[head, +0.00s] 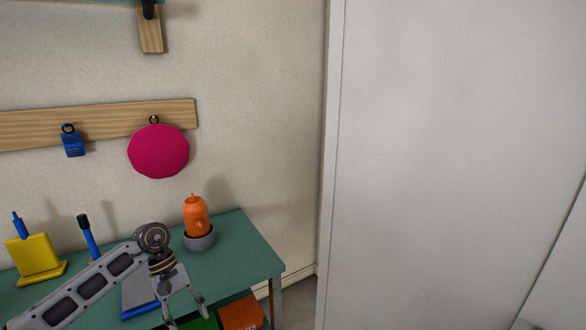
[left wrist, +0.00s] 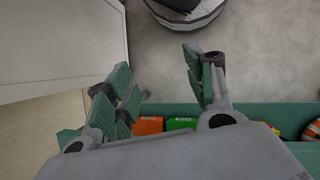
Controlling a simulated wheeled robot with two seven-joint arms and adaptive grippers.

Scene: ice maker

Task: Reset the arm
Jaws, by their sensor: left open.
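My left gripper (head: 187,314) hangs at the front of the green table (head: 250,258) in the head view, with its arm coming in from the lower left. Its two fingers are spread and nothing is between them. In the left wrist view the same gripper (left wrist: 157,65) shows green finger pads apart, with bare floor beyond them. My right gripper is in neither view.
On the table are an orange bottle (head: 196,216) in a grey bowl (head: 200,240) and a yellow board (head: 37,256). Orange (head: 240,314) and green boxes sit below. A pink disc (head: 159,151) hangs above. A white cabinet (head: 450,150) stands right.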

